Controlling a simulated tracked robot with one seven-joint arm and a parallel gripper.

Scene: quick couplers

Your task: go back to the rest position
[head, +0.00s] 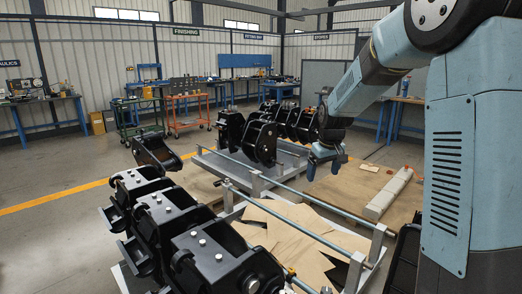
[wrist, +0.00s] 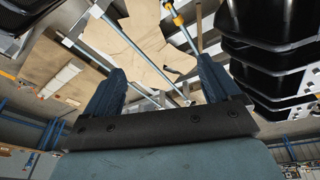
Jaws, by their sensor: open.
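My gripper (head: 326,160) hangs at the end of my arm in the head view, above and behind the near rack's rods. Its two blue fingers also show in the wrist view (wrist: 160,85), spread apart with nothing between them. Black quick couplers (head: 165,215) stand in a row on the near rack (head: 374,245) at the left front. More black couplers (head: 262,140) stand on the far rack (head: 205,160), left of my gripper. In the wrist view, stacked black couplers (wrist: 275,50) show at the right.
Brown cardboard (head: 285,235) lies under the near rack's long rods (head: 300,228). A pale beam (head: 388,195) lies on the floor board to the right. A single black coupler (head: 155,152) stands at the left. Workbenches (head: 45,105) line the back.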

